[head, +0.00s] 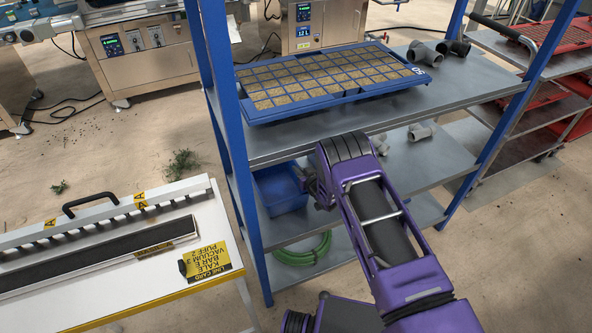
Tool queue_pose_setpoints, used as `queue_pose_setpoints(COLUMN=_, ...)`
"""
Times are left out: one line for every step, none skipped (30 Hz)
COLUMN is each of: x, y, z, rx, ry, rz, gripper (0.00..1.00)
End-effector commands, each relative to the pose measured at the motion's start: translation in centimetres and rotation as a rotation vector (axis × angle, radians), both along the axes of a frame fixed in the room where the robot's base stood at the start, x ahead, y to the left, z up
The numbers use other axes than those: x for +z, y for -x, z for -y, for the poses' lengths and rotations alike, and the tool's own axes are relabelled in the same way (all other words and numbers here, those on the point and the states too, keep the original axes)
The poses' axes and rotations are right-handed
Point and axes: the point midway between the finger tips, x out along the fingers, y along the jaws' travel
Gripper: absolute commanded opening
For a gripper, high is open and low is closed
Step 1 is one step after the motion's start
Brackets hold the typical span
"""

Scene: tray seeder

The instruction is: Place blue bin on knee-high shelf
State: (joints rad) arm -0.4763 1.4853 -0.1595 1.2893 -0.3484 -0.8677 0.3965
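The blue bin (273,194) is at the left end of the blue-framed rack, under the top shelf (262,151). It appears to be at the level of the middle shelf (421,168); whether it rests there or is held just above is unclear. My gripper (313,183) is at the bin's right side, with my purple arm reaching in from the lower right. The fingers are dark, small and partly hidden by my wrist, so I cannot see whether they grip the bin's rim.
A blue seed tray (352,93) fills much of the top shelf, with grey pipe fittings (421,54) beside it. More fittings (419,132) lie on the middle shelf. A green hose (303,253) is coiled low down. A white table (160,262) stands left.

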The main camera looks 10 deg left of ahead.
Motion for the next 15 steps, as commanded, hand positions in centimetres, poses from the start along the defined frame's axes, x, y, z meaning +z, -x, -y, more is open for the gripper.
queue_pose_setpoints(x=-0.29, y=0.03, z=0.09, rx=0.001, ry=-0.002, rz=0.001, gripper=0.00)
queue_pose_setpoints(x=-0.35, y=0.06, z=0.14, rx=0.001, ry=-0.002, rz=0.002, gripper=0.00)
queue_pose_setpoints(x=-0.37, y=0.08, z=0.17, rx=0.001, ry=-0.002, rz=0.002, gripper=0.00)
queue_pose_setpoints(x=-0.37, y=0.09, z=0.17, rx=0.001, ry=-0.002, rz=0.002, gripper=0.00)
queue_pose_setpoints(x=-0.37, y=0.09, z=0.18, rx=0.001, ry=-0.002, rz=0.001, gripper=0.00)
queue_pose_setpoints(x=-0.39, y=0.10, z=0.18, rx=0.001, ry=-0.001, rz=0.001, gripper=0.00)
queue_pose_setpoints(x=-0.41, y=0.11, z=0.20, rx=0.001, ry=-0.001, rz=0.001, gripper=0.00)
queue_pose_setpoints(x=-0.51, y=0.16, z=0.24, rx=0.000, ry=0.001, rz=-0.001, gripper=0.05)
queue_pose_setpoints(x=-0.53, y=0.17, z=0.24, rx=0.000, ry=0.001, rz=-0.002, gripper=0.13)
queue_pose_setpoints(x=-0.53, y=0.16, z=0.24, rx=0.000, ry=0.001, rz=-0.002, gripper=0.18)
queue_pose_setpoints(x=-0.52, y=0.16, z=0.23, rx=0.000, ry=0.001, rz=-0.001, gripper=0.23)
queue_pose_setpoints(x=-0.49, y=0.15, z=0.23, rx=0.000, ry=0.001, rz=-0.001, gripper=0.31)
queue_pose_setpoints(x=-0.47, y=0.14, z=0.23, rx=0.000, ry=0.001, rz=-0.001, gripper=0.34)
queue_pose_setpoints(x=-0.47, y=0.13, z=0.22, rx=0.000, ry=0.000, rz=0.000, gripper=0.34)
queue_pose_setpoints(x=-0.45, y=0.12, z=0.21, rx=0.000, ry=0.000, rz=0.000, gripper=0.34)
